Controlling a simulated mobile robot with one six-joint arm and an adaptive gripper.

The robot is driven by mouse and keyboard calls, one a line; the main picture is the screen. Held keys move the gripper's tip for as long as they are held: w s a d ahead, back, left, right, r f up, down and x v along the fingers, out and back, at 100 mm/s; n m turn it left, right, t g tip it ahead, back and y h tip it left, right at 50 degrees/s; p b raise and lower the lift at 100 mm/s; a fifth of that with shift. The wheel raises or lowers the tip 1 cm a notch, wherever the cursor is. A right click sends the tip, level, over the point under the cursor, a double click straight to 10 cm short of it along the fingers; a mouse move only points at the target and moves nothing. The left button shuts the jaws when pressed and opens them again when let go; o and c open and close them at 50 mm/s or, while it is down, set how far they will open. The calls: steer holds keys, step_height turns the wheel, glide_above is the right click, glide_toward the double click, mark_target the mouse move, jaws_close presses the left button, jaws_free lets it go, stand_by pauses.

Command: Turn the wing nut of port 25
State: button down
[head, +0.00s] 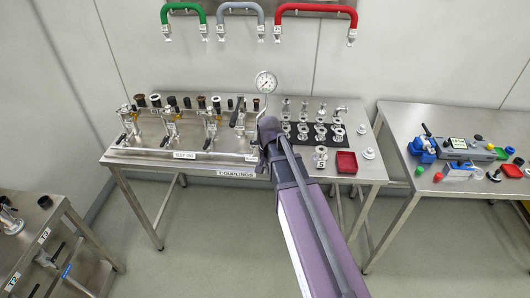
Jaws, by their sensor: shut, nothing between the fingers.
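The steel table labelled COUPLINGS (235,174) carries a rig with several upright metal port assemblies. These are a left assembly (128,120), a second one (166,126), a third one (211,124) and one with a dark handle (239,114). Their port numbers and wing nuts are too small to make out, so I cannot tell which is port 25. My purple arm reaches up from the bottom right, and its dark upper end overlaps the table right of the rig. I cannot make out my gripper; the arm may hide it.
A round gauge (265,82) stands behind the rig. Metal fittings stand on a black mat (343,140), with a red tray (346,162) in front. A table with tools (400,112) is at right, another bench (60,215) at lower left.

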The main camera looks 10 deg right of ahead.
steer(key=s+n, duration=0.5)
steer(key=s, duration=0.6)
steer(key=shift+a+f+n+b, duration=0.25)
steer(key=shift+f+n+b, duration=0.05)
steer(key=shift+f+n, duration=0.1)
